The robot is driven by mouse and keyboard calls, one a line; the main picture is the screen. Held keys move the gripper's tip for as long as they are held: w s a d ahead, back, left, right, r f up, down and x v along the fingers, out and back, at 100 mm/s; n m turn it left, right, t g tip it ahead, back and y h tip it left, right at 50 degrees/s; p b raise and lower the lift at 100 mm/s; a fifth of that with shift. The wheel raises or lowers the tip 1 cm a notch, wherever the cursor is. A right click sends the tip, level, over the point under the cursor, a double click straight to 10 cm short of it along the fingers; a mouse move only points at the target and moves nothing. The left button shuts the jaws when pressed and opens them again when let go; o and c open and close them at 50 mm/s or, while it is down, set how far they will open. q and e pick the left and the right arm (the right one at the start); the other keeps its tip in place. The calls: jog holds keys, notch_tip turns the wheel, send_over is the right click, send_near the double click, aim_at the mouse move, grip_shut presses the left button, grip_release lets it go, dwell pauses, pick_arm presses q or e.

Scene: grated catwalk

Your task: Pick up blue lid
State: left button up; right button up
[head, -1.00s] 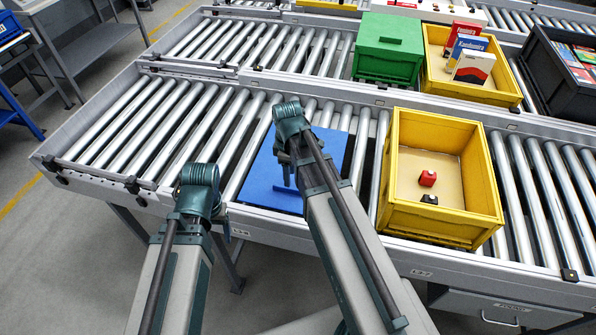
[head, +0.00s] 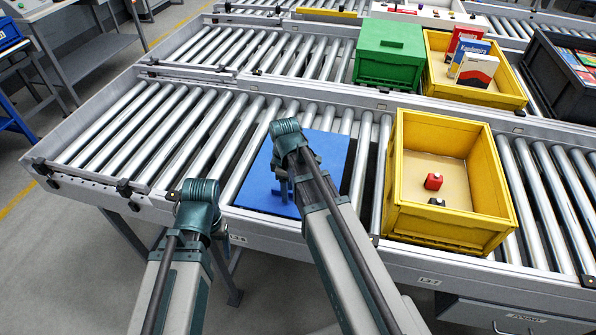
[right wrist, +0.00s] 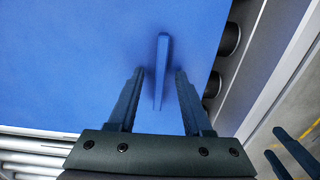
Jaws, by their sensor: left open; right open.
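The blue lid (head: 333,148) lies flat on the front roller conveyor, left of the yellow crate. Its raised handle ridge (right wrist: 162,50) stands up from the top in the right wrist view. My right gripper (right wrist: 160,72) is open, with a finger on each side of the ridge and gaps showing on both sides. In the head view my right gripper (head: 283,185) is over the lid, and my arm covers part of the lid. My left gripper's fingers (right wrist: 273,142) show apart and empty at the lower right of the wrist view, off the lid. My left wrist hides them in the head view.
The yellow crate (head: 393,185) holds a small red item (head: 433,181) and a dark item (head: 437,201). Behind are a green crate (head: 388,52), another yellow crate with boxes (head: 515,99) and a black crate (head: 560,85). Rollers left of the lid are clear.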

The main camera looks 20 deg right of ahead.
jog(key=shift+c, duration=0.3)
grip_shut()
dwell(1.1)
